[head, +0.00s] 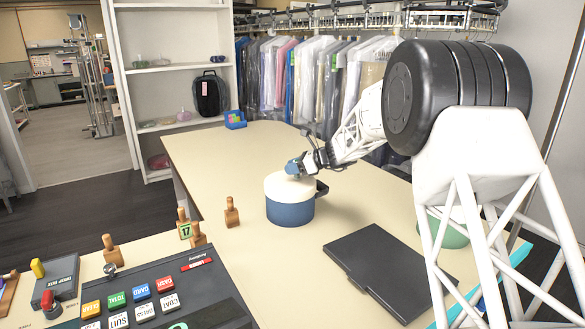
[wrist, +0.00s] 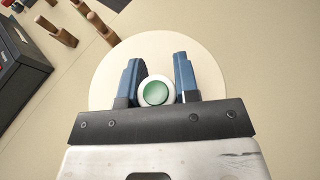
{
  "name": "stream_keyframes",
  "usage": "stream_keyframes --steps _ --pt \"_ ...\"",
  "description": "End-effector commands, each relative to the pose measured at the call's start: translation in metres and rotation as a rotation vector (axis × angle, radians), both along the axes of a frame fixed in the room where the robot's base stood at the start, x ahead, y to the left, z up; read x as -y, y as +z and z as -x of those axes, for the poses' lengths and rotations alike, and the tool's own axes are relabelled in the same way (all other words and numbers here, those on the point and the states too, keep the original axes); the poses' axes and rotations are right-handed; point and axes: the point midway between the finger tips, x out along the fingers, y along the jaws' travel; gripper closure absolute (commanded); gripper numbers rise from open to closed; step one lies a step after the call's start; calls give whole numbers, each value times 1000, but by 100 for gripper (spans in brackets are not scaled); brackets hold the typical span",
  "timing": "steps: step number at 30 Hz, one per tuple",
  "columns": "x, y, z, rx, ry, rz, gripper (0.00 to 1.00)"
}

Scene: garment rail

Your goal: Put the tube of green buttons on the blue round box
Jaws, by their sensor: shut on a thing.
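The blue round box (head: 290,209) stands on the cream table, with a cream lid on top. My gripper (head: 294,168) is just over the lid. In the wrist view, the tube of green buttons (wrist: 156,91) shows end-on as a white ring around a green disc. It sits between the two blue fingers of my gripper (wrist: 158,80), which are shut on it. The box's round cream lid (wrist: 108,75) lies right behind the tube in that view. I cannot tell whether the tube touches the lid. In the head view the fingers hide most of the tube.
A dark flat case (head: 375,262) lies right of the box, and a green bowl (head: 445,232) stands partly behind my arm. Wooden stamps (head: 231,213) and a till (head: 150,295) are at front left. A blue tray (head: 235,119) is at the far end. The table behind the box is clear.

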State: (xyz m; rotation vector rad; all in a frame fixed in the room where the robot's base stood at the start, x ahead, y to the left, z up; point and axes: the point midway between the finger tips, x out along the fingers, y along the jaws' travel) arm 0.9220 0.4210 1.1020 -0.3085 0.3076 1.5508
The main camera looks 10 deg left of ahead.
Motion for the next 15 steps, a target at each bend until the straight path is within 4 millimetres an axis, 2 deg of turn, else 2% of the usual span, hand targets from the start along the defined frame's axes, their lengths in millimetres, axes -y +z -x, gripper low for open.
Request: stream_keyframes --steps 11,12,15 --pt "0 -3 0 0 0 0 94" --pt "0 -2 0 0 0 0 65" --pt "0 -2 0 0 0 0 50"
